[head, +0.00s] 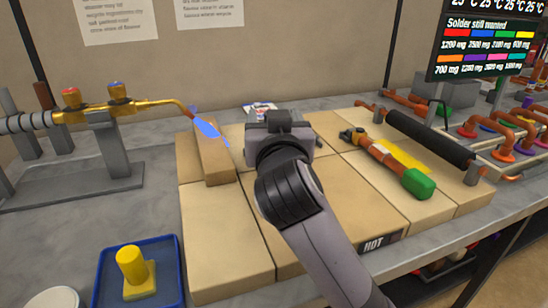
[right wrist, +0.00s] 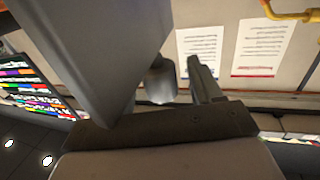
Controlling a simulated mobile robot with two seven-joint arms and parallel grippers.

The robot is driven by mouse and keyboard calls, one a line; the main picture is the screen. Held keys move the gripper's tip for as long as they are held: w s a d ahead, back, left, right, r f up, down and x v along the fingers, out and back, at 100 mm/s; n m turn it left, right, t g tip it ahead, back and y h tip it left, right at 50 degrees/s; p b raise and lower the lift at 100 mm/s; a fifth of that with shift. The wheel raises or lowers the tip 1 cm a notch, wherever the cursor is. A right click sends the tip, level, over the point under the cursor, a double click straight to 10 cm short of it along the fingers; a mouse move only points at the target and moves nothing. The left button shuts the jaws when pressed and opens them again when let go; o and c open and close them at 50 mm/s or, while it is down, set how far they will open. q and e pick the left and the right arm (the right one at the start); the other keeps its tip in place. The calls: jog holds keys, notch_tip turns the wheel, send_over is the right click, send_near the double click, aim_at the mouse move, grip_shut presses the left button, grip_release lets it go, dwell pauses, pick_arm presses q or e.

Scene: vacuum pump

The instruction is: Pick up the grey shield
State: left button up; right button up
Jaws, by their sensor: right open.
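No thing in view is clearly the grey shield. Grey blocks (head: 457,92) stand at the back right in the head view, but I cannot tell if one of them is it. My right gripper (head: 279,128) is over the tan blocks in the middle, and its fingers are mostly hidden behind its body. In the right wrist view a grey finger shows, with a short grey cylinder (right wrist: 160,82) beside it. A large grey slab (right wrist: 85,45) fills the upper left there; I cannot tell what it is. The right gripper is open. My left gripper is out of view.
Tan blocks (head: 222,240) cover the middle of the bench. A green-ended tool (head: 418,184) and a black roller (head: 430,138) lie to the right. A torch (head: 140,106) on a stand and a blue tray (head: 106,286) are left. Copper pipes (head: 515,122) crowd the far right.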

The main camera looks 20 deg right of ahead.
grip_shut()
jog(key=shift+r, duration=0.1)
jog(key=shift+r, duration=0.1)
